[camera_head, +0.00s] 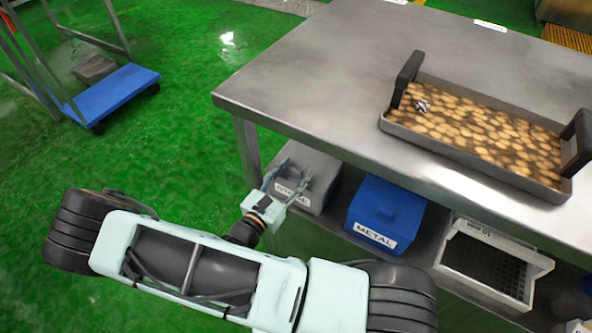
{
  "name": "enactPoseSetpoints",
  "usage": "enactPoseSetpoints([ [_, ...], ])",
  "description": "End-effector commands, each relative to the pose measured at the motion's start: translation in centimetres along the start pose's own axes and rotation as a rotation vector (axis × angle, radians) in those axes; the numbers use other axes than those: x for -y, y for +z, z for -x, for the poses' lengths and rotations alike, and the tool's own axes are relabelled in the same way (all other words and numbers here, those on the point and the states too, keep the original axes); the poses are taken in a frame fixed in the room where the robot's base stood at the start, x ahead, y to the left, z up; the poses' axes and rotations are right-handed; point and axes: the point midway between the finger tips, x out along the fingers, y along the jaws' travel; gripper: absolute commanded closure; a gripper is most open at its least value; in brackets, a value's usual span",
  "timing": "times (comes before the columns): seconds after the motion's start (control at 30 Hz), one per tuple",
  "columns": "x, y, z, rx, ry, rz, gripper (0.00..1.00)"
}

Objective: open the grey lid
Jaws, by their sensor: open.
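The grey lid (312,162) tops a grey bin on the shelf under the steel table, at the table's left end. The bin's front carries a white label that is partly hidden by my gripper. The lid looks closed. My gripper (286,174) is open, with its two fingers apart, in front of the grey bin and over its front edge in the picture. I cannot tell whether the fingers touch the lid. Nothing shows between the fingers.
A blue bin (384,212) labelled METAL stands right of the grey one, then a white crate (490,262). The steel table (330,65) overhangs them, and its leg (247,148) stands left. A tray (455,150) of brown pieces sits on top.

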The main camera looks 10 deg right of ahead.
Motion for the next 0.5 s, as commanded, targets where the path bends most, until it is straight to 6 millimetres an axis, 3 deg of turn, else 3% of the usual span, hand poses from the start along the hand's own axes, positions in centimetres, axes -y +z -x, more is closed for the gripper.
enactPoseSetpoints([
  [0.4,0.01,0.01,-0.95,-0.001,0.000,0.001,0.54],
  [0.5,0.01,0.01,-0.94,-0.001,0.000,0.001,0.65],
])
